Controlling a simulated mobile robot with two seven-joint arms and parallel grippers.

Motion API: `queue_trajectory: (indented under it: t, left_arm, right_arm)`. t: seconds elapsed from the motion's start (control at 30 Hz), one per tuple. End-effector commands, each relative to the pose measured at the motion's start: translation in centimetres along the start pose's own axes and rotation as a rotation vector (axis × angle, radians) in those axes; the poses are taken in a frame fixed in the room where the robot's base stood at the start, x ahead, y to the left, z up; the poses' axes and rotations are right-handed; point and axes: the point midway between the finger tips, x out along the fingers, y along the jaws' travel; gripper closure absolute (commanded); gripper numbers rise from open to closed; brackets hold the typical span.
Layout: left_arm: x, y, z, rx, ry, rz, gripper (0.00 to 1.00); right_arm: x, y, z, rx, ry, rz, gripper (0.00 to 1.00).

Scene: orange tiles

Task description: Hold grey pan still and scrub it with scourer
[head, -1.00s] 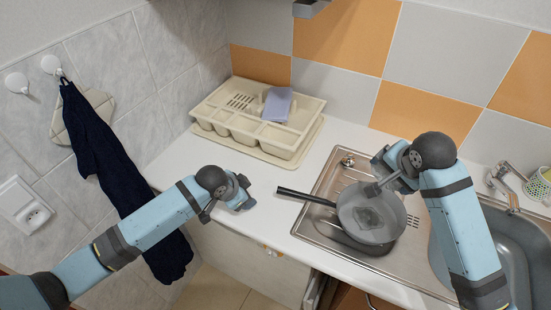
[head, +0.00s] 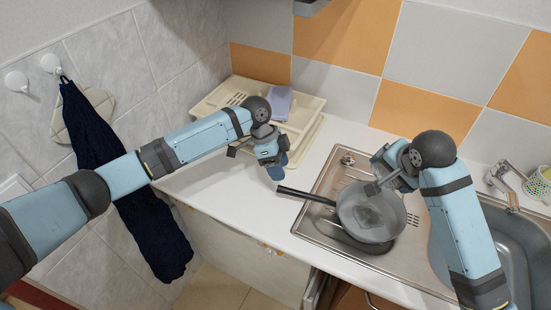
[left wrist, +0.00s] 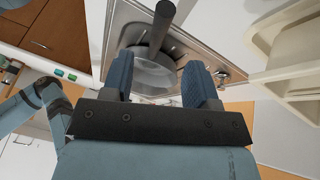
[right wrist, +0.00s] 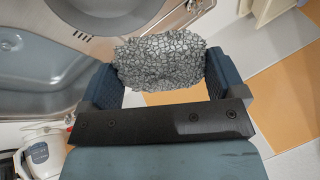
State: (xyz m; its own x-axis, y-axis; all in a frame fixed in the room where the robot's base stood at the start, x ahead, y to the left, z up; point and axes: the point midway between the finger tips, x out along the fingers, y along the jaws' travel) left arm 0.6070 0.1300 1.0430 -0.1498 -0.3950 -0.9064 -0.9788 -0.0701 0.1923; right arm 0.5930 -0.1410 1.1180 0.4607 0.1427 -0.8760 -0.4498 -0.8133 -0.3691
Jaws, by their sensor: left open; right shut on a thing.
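The grey pan (head: 371,217) sits on the sink's draining board, its black handle (head: 310,196) pointing left over the counter. A mottled patch shows on its inner bottom. My left gripper (head: 278,172) is open and empty, just above and left of the handle's end. In the left wrist view, the handle (left wrist: 163,22) and pan (left wrist: 155,72) lie beyond the gap between the fingers (left wrist: 158,82). My right gripper (head: 378,178) is over the pan's upper edge. The right wrist view shows it shut on the grey wire-mesh scourer (right wrist: 160,62). The scourer is not clearly visible in the head view.
A cream dish rack (head: 228,95) with a purple item (head: 279,101) stands at the back left of the white counter (head: 215,180). The sink basin (head: 515,250) and tap (head: 503,178) are at the right. A dark towel (head: 110,160) hangs on the left wall.

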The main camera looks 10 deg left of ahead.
Motion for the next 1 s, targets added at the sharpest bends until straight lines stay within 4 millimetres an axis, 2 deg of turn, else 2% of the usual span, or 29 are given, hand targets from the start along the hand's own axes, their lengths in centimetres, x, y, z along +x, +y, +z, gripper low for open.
queue_trajectory:
  t: [0.03,0.2,0.43,0.6,0.9,0.93,1.0]
  left_arm:
    - [1.2,0.1,0.0,-0.001,-0.001,0.003,0.46]
    - [4.5,0.0,0.0,-0.002,0.0,0.002,0.46]
    - [8.0,0.0,0.0,-0.002,0.0,0.001,0.46]
    - [9.2,0.0,0.0,-0.003,0.0,-0.001,0.46]
    - [9.4,0.0,0.1,-0.002,0.0,-0.002,0.46]
    - [9.4,0.0,0.1,-0.002,0.0,-0.001,0.49]
    - [9.4,0.0,0.1,-0.002,0.0,-0.001,0.65]
  right_arm:
    - [0.0,0.0,0.0,0.0,0.0,0.0,0.3]
    - [0.0,0.0,0.0,0.0,0.0,0.0,0.3]
    - [0.0,0.0,0.0,0.0,0.0,0.0,0.3]
    - [0.0,0.0,0.0,0.0,0.0,0.0,0.3]
    - [0.0,0.0,0.0,0.0,0.0,0.0,0.3]
    - [0.0,0.0,0.0,0.0,0.0,0.0,0.3]
    - [0.0,0.0,0.0,0.0,0.0,0.0,0.3]
